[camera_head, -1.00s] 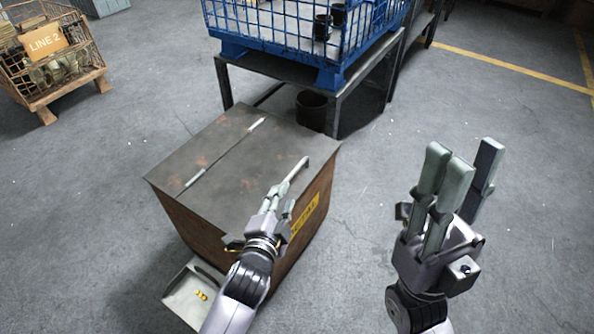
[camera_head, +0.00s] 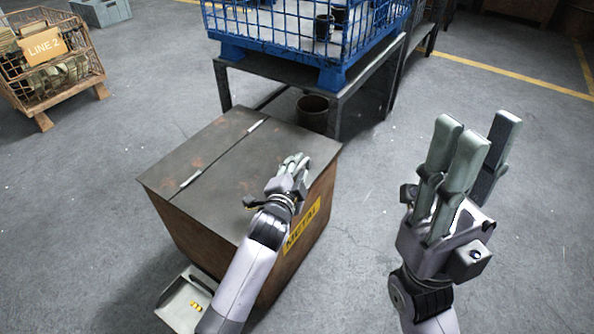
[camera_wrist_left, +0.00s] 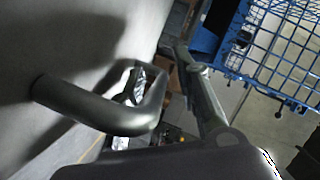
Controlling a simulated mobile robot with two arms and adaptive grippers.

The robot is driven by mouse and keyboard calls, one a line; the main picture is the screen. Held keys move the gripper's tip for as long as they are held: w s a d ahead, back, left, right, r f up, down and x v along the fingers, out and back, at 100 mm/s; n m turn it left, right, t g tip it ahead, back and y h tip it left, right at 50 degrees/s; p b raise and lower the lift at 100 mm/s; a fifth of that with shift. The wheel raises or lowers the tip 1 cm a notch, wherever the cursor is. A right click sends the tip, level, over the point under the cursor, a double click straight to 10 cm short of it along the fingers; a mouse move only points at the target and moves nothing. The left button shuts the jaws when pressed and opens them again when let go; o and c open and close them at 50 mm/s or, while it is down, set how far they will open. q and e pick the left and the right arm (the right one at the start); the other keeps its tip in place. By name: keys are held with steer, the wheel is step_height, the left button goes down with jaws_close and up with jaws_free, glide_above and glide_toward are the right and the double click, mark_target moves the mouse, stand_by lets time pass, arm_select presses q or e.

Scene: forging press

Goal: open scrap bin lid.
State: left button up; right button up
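The scrap bin (camera_head: 190,235) is a rusty brown box with a yellow METAL label (camera_head: 301,226) on its side. Its dark grey lid (camera_head: 215,195) lies flat and shut, with a hinge line across it. My left gripper (camera_head: 293,163) is at the lid's right edge. In the left wrist view a bent tubular handle (camera_wrist_left: 95,110) stands out from a grey surface, with a finger (camera_wrist_left: 207,100) beside it and a visible gap between them. The left gripper looks open around the handle; contact is unclear. My right gripper (camera_head: 482,132) is open and empty, raised right of the bin.
A blue wire crate (camera_head: 285,45) stands on a dark metal table (camera_head: 270,68) behind the bin, with a dark bucket (camera_head: 312,113) beneath. A dustpan-like tray (camera_head: 185,303) lies at the bin's front. A LINE 2 basket (camera_head: 50,72) stands at left. The floor at right is clear.

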arm_select(q)
steer(key=shift+c, duration=0.4)
jaws_close()
stand_by(0.4)
